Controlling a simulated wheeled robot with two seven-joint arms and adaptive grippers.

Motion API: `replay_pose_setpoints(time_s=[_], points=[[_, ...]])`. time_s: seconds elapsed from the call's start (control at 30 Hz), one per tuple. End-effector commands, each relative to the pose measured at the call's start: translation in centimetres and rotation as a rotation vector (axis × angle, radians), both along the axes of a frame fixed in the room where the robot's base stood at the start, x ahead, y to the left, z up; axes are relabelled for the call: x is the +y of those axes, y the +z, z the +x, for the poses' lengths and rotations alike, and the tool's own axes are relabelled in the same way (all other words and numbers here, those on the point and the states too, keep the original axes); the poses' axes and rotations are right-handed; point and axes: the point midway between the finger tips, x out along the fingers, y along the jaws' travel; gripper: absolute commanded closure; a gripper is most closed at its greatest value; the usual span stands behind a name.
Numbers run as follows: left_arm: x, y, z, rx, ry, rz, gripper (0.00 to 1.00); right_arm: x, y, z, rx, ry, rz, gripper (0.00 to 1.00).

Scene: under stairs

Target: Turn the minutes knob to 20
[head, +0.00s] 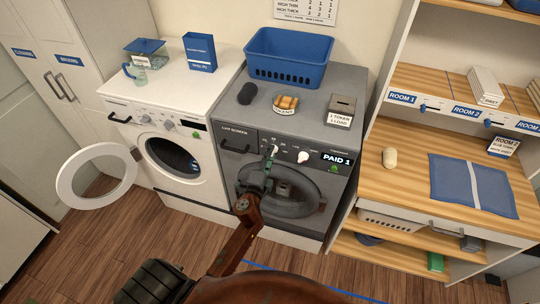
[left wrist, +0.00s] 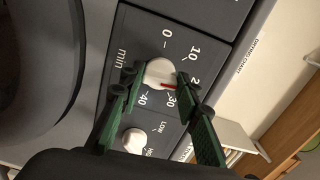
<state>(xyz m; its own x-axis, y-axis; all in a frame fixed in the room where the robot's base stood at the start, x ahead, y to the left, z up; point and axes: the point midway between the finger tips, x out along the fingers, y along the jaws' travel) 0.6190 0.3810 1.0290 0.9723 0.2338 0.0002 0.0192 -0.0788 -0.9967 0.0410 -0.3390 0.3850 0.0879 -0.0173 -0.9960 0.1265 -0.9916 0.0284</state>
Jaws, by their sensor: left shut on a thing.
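The grey washer (head: 300,135) stands in the middle, with its min dial (left wrist: 158,72) on the front panel. The dial is a pale round knob with a red mark. In the left wrist view the red mark points towards the lower right, between the partly hidden 20 and the 30. My left gripper (head: 268,166) reaches up to the panel. Its green fingers, seen in the left wrist view (left wrist: 157,80), are on either side of the minutes knob and shut on it. The right gripper is not in view.
A second knob (left wrist: 133,140) marked LOW and HIGH sits beside the dial. A "PAID 1" display (head: 336,158) is further right. A white washer (head: 180,145) has its round door (head: 97,175) open. A blue basket (head: 288,57) stands on the grey washer. Wooden shelves (head: 430,130) are at right.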

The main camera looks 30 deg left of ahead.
Motion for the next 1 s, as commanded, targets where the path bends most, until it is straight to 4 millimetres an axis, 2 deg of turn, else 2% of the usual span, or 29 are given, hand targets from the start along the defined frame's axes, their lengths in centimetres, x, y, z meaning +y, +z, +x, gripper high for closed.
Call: replay_pose_setpoints(time_s=[0.3, 0.7, 0.73, 1.0], points=[[-0.06, -0.07, -0.01, 0.019, -0.001, 0.075, 0.94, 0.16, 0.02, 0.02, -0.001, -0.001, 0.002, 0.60], [-0.08, -0.08, 0.00, 0.020, -0.002, 0.080, 0.94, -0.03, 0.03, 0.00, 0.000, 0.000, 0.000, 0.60], [-0.08, -0.09, 0.00, 0.020, -0.002, 0.080, 0.69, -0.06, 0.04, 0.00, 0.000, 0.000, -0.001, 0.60], [-0.04, -0.06, 0.00, 0.020, -0.001, 0.079, 0.52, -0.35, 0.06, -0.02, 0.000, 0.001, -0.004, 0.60]])
